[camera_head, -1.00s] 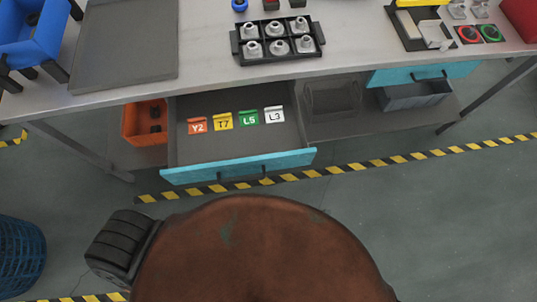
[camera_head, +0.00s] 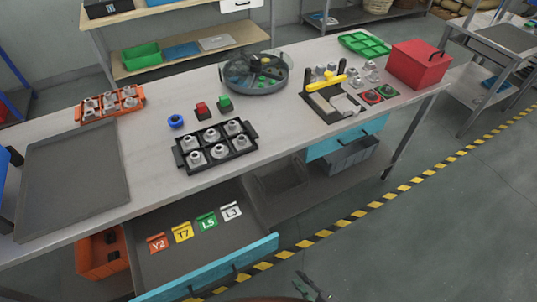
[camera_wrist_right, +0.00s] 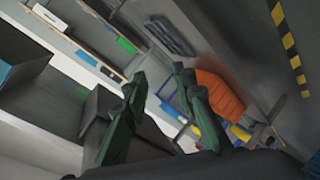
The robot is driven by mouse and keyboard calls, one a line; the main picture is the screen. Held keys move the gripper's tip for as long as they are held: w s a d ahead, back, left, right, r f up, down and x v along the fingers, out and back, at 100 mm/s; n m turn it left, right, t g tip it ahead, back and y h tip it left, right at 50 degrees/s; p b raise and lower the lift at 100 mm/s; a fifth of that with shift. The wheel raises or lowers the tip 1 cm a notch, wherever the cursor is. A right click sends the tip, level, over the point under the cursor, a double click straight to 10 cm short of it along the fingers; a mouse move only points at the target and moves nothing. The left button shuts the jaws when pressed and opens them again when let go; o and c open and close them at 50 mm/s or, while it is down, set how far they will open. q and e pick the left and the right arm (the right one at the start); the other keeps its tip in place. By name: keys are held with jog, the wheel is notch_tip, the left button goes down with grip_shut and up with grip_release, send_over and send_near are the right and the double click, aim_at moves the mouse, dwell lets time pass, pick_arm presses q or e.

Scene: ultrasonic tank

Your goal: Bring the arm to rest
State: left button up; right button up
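My right gripper (camera_head: 312,287) shows small and dark at the bottom edge of the head view, over the floor in front of the bench. It is apart from the bench and drawer. In the right wrist view its two dark green fingers (camera_wrist_right: 160,75) stand apart with nothing between them. The rest of the right arm is out of the head view. My left gripper is in neither view.
The bench (camera_head: 160,190) has an open drawer with a blue front (camera_head: 215,272) holding several coloured tags. On top are a black tray of metal parts (camera_head: 185,157), a round tank (camera_head: 232,80) and a red box (camera_head: 440,66). Floor at the right is clear.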

jog(key=s+d+f+m+g+h+p, duration=0.2)
jog(key=s+d+f+m+h, duration=0.25)
jog(key=s+d+f, duration=0.4)
jog(key=s+d+f+m+g+h+p, duration=0.1)
jog(key=s+d+f+m+g+h, duration=0.2)
jog(key=s+d+f+m, duration=0.55)
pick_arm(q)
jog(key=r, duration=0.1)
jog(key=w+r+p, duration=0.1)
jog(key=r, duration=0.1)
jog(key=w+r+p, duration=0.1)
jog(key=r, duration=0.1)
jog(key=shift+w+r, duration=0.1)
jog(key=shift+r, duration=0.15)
pick_arm(e)
jog(key=s+d+f+m+g, duration=0.1)
jog(key=s+f+g, duration=0.1)
jog(key=s, duration=0.5)
jog(key=s+d+f+m+g, duration=0.1)
jog(key=s+d+f+m, duration=0.1)
jog(key=s+f, duration=0.3)
jog(key=s+d+f+m+g+h, duration=0.1)
jog(key=s+f+g, duration=0.1)
jog(key=s, duration=0.7)
jog(key=shift+d+f+g, duration=0.15)
jog(key=shift+f+g, duration=0.15)
jog(key=shift+f, duration=0.6)
jog(key=shift+s, duration=0.1)
